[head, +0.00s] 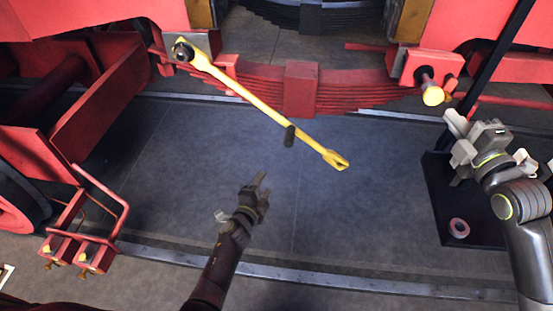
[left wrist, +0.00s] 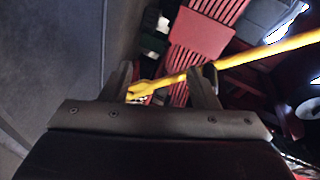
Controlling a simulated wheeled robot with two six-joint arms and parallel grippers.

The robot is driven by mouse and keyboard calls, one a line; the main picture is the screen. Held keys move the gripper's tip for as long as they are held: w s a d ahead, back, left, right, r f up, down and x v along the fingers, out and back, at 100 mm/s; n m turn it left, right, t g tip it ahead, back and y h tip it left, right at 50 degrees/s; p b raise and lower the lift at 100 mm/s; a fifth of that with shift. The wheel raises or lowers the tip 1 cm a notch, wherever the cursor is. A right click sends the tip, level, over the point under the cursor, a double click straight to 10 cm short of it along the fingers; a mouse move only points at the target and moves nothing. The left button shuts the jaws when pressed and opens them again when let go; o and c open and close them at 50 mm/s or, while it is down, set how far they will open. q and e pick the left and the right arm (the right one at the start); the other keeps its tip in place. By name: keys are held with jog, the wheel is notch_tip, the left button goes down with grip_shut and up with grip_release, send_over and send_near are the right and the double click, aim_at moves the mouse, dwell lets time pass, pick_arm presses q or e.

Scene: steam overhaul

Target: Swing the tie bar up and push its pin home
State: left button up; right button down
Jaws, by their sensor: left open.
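The yellow tie bar (head: 262,106) hangs slanting from a pivot at upper left down to its forked end (head: 335,160). A dark grip (head: 290,135) sticks out from its lower half. A yellow-ended pin (head: 432,95) sits in a red bracket at upper right; how far in it is I cannot tell. My left gripper (head: 256,188) is open and empty, below and left of the fork. In the left wrist view the bar (left wrist: 240,60) crosses beyond my open fingers (left wrist: 163,78), apparently untouched. My right gripper (head: 470,140) is at the right, below the pin; its jaw state is unclear.
A red leaf spring (head: 300,90) lies behind the bar. A dark tray (head: 460,205) with a small pinkish ring (head: 459,228) is beneath my right arm. A red frame with bent rods (head: 95,225) stands at left. The floor around the fork is clear.

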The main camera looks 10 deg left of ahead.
aim_at(285, 145)
pick_arm(q)
jog(key=w+d+r+m+t+h, duration=0.2)
jog(key=w+d+r+m, duration=0.2)
jog(key=r, duration=0.5)
jog(key=shift+x, duration=4.25)
grip_shut()
jog(key=d+r, duration=0.4)
jog(key=r, duration=0.2)
jog(key=shift+w+a, duration=0.1)
